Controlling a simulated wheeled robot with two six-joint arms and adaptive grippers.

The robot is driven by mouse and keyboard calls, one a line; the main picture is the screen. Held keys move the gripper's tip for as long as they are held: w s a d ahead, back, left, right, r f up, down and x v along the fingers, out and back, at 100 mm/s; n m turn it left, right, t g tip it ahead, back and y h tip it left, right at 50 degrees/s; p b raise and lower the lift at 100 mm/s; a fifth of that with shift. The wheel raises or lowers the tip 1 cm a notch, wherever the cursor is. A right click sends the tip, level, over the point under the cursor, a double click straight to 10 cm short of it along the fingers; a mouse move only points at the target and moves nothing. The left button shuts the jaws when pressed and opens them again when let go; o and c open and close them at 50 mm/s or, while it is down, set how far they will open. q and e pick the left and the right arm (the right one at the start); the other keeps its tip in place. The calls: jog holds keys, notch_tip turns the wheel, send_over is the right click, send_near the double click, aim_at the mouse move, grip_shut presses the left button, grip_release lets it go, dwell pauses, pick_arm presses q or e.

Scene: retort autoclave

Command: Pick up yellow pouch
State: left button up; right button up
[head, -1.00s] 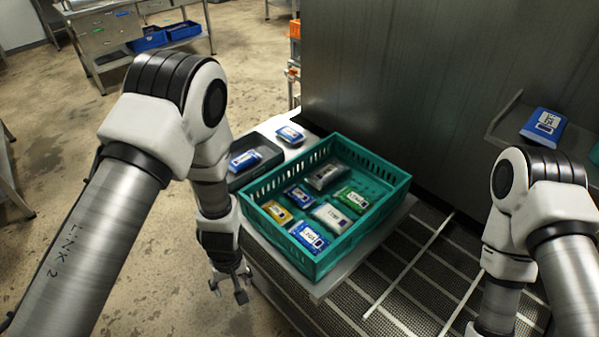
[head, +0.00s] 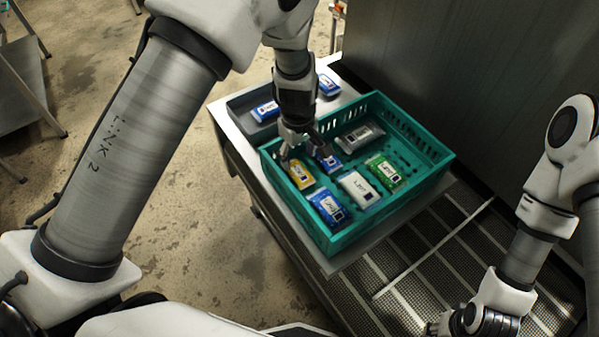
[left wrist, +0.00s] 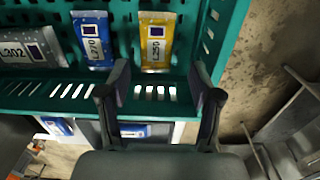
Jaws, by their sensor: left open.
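The yellow pouch (head: 299,173) lies in the teal crate (head: 333,243), by its left wall. In the left wrist view the yellow pouch (left wrist: 157,42) has a dark square and the label L250. My left gripper (head: 302,155) is open and empty, above the crate's left part, close to the yellow pouch. In the left wrist view the yellow pouch lies ahead of the open fingers (left wrist: 159,97), roughly centred between them, with the crate's slotted wall in between. My right gripper (head: 438,327) is at the bottom edge, partly cut off; its jaws are unclear.
Right beside the yellow pouch is a small blue pouch (head: 329,162), labelled L270 in the wrist view. A larger blue pouch (head: 327,207), a white (head: 358,188), a green (head: 384,171) and a grey pouch (head: 360,137) share the crate. A dark tray (head: 240,105) stands behind. A metal wall rises at right.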

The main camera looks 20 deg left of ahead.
aim_at(301, 174)
pick_arm(q)
jog(key=shift+s+d+f+p, duration=0.1)
jog(key=shift+s+f+p, duration=0.15)
jog(key=shift+f, duration=0.25)
jog(key=shift+s+f+p, duration=0.15)
jog(key=shift+s+f, duration=0.05)
jog(key=shift+f, duration=0.25)
jog(key=f, duration=0.1)
jog(key=w+f+p, duration=0.1)
jog(key=f, duration=0.3)
jog(key=shift+w+d+f+p, duration=0.1)
jog(key=shift+w+d+p, duration=0.1)
jog(key=shift+w+p, duration=0.15)
jog(key=shift+s+f, duration=0.15)
jog(key=shift+f, duration=0.05)
jog(key=shift+s+r, duration=0.1)
jog(key=shift+s, duration=0.15)
jog(key=shift+w, duration=0.15)
jog(key=c, duration=0.9)
